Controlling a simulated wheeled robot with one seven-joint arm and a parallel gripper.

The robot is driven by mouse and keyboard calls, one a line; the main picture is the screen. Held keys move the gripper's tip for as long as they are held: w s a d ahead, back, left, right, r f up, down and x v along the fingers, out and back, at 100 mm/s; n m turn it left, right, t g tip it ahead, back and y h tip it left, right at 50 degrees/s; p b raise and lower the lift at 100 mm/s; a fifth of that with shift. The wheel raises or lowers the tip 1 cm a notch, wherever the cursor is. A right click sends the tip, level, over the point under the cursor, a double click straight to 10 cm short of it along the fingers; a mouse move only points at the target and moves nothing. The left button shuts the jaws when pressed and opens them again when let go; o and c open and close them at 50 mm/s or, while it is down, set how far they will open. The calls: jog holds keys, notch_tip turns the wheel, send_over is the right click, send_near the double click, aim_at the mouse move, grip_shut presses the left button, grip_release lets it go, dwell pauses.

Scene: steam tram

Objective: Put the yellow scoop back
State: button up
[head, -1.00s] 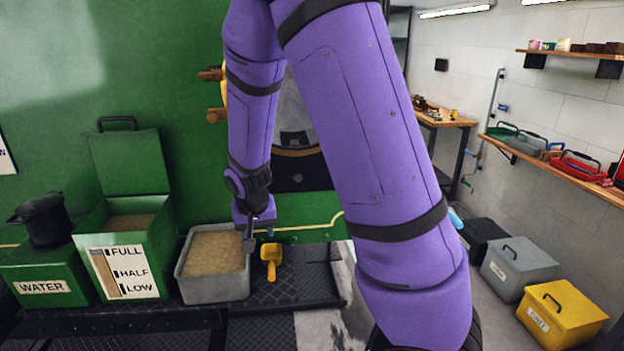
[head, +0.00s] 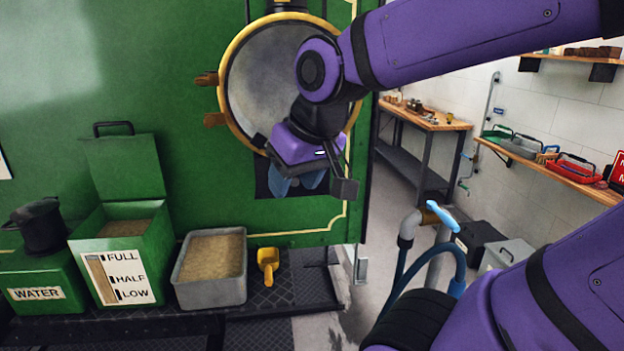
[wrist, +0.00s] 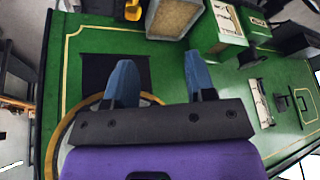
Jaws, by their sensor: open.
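The yellow scoop (head: 268,262) lies on the dark tread-plate ledge, just right of the grey bin of sand (head: 184,265). In the wrist view the scoop (wrist: 134,9) shows at the top edge, partly cut off, beside the bin (wrist: 151,20).
A green box with a raised lid and level label (head: 122,230) stands left of the bin, with a WATER box (head: 40,290) further left. A pipe with a blue lever (head: 441,214) rises at right. A wooden shelf with trays (head: 550,172) lines the right wall.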

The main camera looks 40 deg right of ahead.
jog(key=shift+n, duration=0.5)
jog(key=s, duration=0.1)
jog(key=s+r, duration=0.1)
jog(key=s, duration=0.2)
jog(key=shift+s+a+r, duration=0.3)
jog(key=shift+s+a, duration=0.1)
dwell(0.4)
